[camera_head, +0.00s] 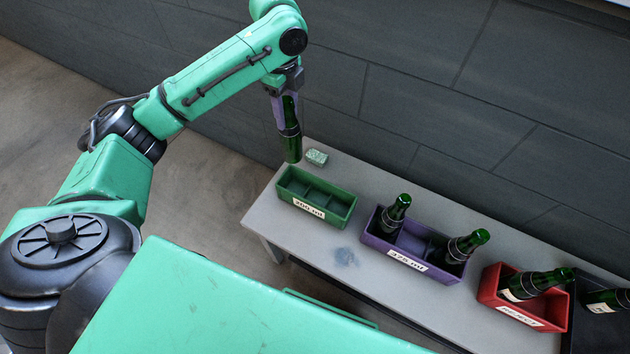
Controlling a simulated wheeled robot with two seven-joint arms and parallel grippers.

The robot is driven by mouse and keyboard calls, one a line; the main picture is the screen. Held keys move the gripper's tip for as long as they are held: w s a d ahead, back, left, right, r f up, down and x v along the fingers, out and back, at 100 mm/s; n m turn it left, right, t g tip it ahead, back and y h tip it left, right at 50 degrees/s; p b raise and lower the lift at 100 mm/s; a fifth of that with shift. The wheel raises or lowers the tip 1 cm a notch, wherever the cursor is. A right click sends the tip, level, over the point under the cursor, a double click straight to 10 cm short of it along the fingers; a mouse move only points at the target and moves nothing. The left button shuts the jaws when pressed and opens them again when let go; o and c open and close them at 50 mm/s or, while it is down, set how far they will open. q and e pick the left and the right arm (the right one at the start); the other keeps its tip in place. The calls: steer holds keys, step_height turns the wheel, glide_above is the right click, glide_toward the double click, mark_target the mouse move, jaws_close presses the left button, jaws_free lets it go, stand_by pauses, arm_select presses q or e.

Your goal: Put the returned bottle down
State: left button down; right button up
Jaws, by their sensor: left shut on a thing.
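My left gripper (285,92) is shut on a dark green bottle (292,148). The bottle hangs nearly upright, bottom end down, above the back left of the grey table. In the picture its lower end is just above and beyond the green crate (335,217), which carries a white label that seems to read 200 ml or similar. The green crate's compartments look empty. My right gripper is not in view.
A purple crate (412,270) labelled 375 ml holds two bottles with a gap between them. A red crate (530,320) holds a tilted bottle, and a black tray (590,335) holds another. A small pale green block (317,157) lies behind the green crate. The grey table (300,238) has a bluish smudge.

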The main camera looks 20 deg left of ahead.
mark_target(288, 136)
arm_select(q)
steer(key=f, duration=0.5)
steer(key=s+f, duration=0.1)
steer(key=f, duration=0.2)
steer(key=shift+s+f, duration=0.1)
step_height(288, 136, down, 11)
steer(key=shift+w, duration=0.25)
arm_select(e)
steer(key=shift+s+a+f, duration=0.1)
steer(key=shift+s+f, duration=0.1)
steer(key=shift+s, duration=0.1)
arm_select(q)
steer(key=shift+c, duration=1.8)
jaws_free()
step_height(288, 136, up, 12)
steer(key=shift+r, duration=0.1)
